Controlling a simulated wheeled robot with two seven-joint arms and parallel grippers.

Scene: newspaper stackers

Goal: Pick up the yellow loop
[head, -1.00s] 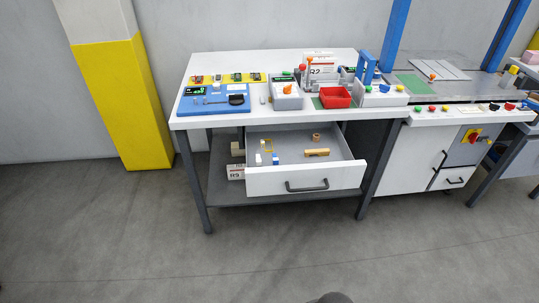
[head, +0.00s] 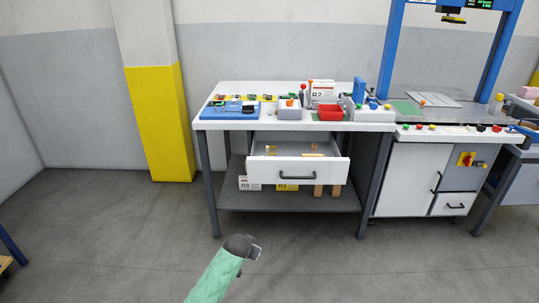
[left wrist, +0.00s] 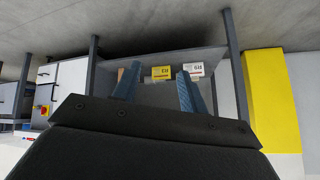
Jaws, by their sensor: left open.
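The yellow loop (head: 270,149) looks small and lies in the open drawer (head: 297,171) of the workbench, near the drawer's left side. The drawer front partly hides it. My left gripper (head: 257,252) is low and in front of the workbench, well apart from the loop. In the left wrist view my left gripper (left wrist: 157,88) is open, with nothing between its two blue fingers. That view is upside down and I cannot make out the loop in it. My right gripper is not in view.
The workbench top (head: 225,125) carries a blue tray (head: 232,109) and a red bin (head: 331,112). Wooden pieces lie in the drawer. A yellow-and-white column (head: 160,120) stands at left. The floor in front is clear.

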